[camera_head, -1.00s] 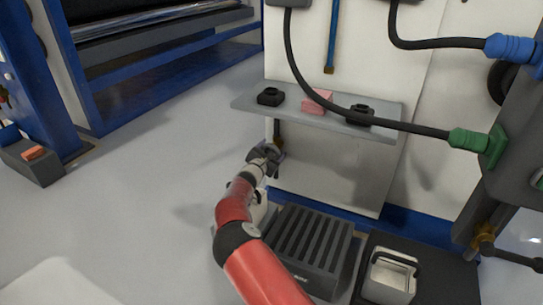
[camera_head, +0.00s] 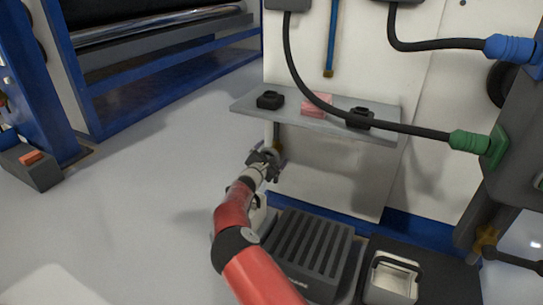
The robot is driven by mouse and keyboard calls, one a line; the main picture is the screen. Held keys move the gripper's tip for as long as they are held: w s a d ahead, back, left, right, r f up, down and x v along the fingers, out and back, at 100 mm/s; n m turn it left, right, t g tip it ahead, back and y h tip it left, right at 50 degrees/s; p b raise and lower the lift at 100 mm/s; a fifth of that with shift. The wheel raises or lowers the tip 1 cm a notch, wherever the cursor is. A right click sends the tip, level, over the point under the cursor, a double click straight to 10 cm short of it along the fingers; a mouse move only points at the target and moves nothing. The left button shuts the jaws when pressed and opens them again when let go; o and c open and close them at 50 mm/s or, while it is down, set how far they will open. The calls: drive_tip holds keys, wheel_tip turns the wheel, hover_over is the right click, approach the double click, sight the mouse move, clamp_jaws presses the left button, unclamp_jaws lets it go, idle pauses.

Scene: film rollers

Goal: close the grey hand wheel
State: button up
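My gripper (camera_head: 268,157) is at the end of my red arm, below the left part of the grey shelf. It is at a small grey round part (camera_head: 272,152), probably the hand wheel, on a brass-coloured fitting (camera_head: 278,140) under the shelf. The gripper covers most of this part. I cannot tell whether the fingers touch it or are open or shut.
The grey shelf (camera_head: 240,106) above carries two black blocks and a pink block (camera_head: 317,104). A dark ribbed box (camera_head: 310,250) stands below, beside my arm. A black hose with a green connector (camera_head: 470,143) hangs across the shelf's front. Open floor lies left.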

drive_tip(key=shift+s, duration=0.1)
drive_tip(key=p+v, duration=0.1)
drive_tip(key=v, duration=0.6)
drive_tip(key=shift+s, duration=0.25)
drive_tip(key=shift+a+r+p, duration=0.15)
drive_tip(key=shift+a+p, duration=0.15)
drive_tip(key=shift+p, duration=0.1)
